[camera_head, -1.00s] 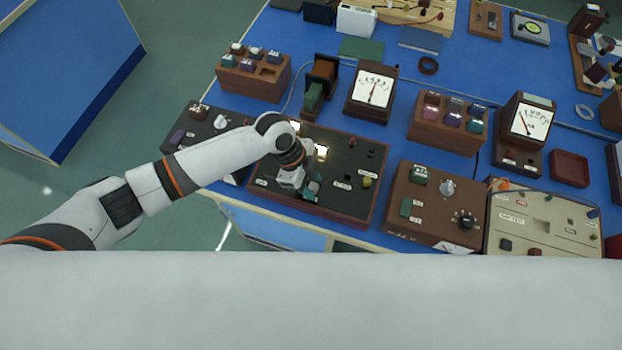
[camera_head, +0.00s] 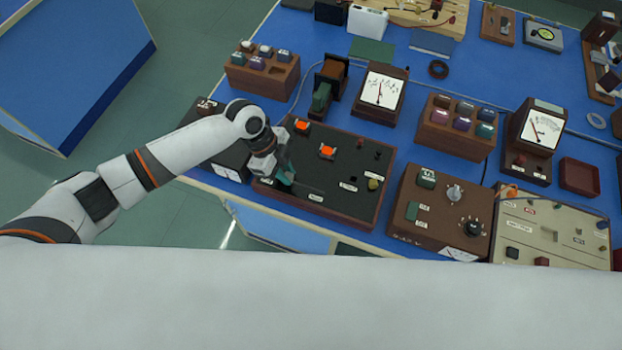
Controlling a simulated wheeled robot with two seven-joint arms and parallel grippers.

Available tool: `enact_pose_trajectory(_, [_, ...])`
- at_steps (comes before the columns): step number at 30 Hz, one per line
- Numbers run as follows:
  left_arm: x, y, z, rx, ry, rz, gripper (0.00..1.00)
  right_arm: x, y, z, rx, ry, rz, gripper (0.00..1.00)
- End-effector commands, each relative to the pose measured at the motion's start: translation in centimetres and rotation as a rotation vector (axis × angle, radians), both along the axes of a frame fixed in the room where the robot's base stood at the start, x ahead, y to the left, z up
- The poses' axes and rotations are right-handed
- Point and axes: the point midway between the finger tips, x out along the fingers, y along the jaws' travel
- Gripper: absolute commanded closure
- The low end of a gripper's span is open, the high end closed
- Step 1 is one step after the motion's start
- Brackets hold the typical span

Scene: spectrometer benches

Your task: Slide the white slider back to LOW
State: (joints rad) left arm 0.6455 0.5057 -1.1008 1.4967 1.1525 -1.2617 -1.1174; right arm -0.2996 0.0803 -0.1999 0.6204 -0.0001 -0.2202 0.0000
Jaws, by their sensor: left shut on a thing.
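A dark panel (camera_head: 345,170) in a reddish-brown frame lies at the near edge of the blue bench. A thin slot (camera_head: 308,187) with small white labels runs along its near left part. My left gripper (camera_head: 285,182) points down onto the left end of this slot, its teal fingertips low at the panel. It is shut on the white slider, which the fingers hide. The label by the left end is also hidden or too small to read. My right gripper is out of view.
Two orange lamps (camera_head: 327,152) stand on the panel beyond the gripper. A yellow knob (camera_head: 374,184) is at its right. A brown control box (camera_head: 440,213) stands to the right, and a dial meter (camera_head: 382,92) behind.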

Motion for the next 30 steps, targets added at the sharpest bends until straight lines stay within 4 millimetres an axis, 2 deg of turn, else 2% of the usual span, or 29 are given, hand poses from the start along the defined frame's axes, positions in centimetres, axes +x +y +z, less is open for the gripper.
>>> enact_pose_trajectory(1, [0.5, 1.4, -0.2, 0.002, -0.003, 0.006, 1.00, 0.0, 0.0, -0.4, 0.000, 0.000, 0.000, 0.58])
enact_pose_trajectory(3, [1.0, 2.7, -0.1, 0.000, -0.002, 0.005, 1.00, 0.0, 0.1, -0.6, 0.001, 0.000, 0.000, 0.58])
enact_pose_trajectory(6, [1.3, 3.8, -0.1, -0.001, -0.002, 0.003, 1.00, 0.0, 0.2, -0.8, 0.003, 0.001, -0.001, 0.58])
enact_pose_trajectory(17, [1.5, 4.4, 0.1, 0.001, -0.004, 0.002, 1.00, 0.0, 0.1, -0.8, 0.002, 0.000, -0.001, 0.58])
enact_pose_trajectory(18, [1.5, 4.4, 0.1, 0.001, -0.004, 0.002, 0.75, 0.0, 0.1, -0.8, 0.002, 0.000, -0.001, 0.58])
enact_pose_trajectory(21, [1.5, 4.3, 0.1, 0.000, -0.003, 0.002, 0.59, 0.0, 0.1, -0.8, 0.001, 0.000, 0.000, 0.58])
enact_pose_trajectory(30, [1.4, 4.2, 0.1, -0.003, -0.002, 0.001, 0.58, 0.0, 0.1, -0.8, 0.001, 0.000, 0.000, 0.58])
